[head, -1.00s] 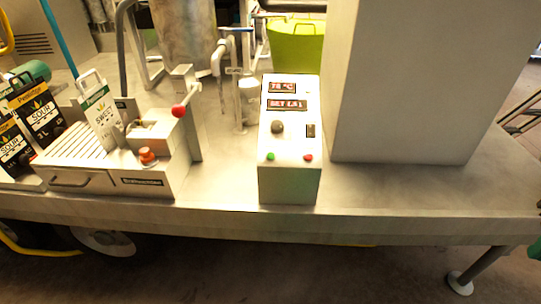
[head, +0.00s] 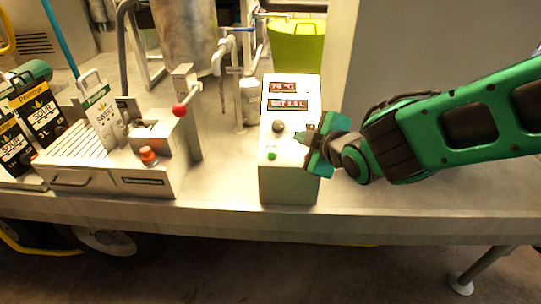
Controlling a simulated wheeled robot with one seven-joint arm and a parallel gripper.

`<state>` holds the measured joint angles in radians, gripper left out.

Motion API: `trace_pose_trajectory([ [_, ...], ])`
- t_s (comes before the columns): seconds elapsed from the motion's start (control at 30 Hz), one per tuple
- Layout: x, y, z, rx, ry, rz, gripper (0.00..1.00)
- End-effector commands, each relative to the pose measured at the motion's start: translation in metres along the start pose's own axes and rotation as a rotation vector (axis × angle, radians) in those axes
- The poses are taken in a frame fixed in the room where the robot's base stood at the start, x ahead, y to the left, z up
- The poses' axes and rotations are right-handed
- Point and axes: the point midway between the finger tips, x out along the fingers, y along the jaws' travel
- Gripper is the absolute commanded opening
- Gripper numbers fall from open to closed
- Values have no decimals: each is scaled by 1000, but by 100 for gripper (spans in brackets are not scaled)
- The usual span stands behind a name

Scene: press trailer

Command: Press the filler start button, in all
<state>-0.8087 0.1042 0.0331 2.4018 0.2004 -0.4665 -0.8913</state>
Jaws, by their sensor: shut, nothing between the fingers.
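The white control box (head: 287,180) stands on the metal bench near its front edge, with a sloped panel. On the panel are two lit displays, the upper reading about 78 °C and the lower SET 1.5 L. A dark knob (head: 279,126) sits below them. The green button (head: 271,156) is at the panel's lower left. My gripper (head: 300,137) is shut and empty, reaching in from the right over the panel's right side. Its tips are right of the knob and above and right of the green button. It hides the red button and the small black switch. I cannot tell whether it touches the panel.
A slatted metal unit (head: 150,178) with an orange-red button (head: 148,155) and a red-knobbed lever (head: 179,110) stands to the left, with printed bags beside it. A tall grey cabinet (head: 400,60) rises behind my arm. Pipes and a lime bucket (head: 297,45) are behind the box.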

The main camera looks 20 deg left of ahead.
Motion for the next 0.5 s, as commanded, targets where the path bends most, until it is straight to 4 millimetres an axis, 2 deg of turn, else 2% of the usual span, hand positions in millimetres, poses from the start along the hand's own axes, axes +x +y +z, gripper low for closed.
trace_pose_trajectory([
  [0.03,4,-9,-20,-34,41,3,0],
  [0.1,6,-16,-40,-72,85,13,0],
  [0.2,8,-23,-58,-105,125,23,0],
  [0.3,8,-26,-66,-119,143,28,0],
  [0.5,8,-26,-67,-120,146,30,0],
])
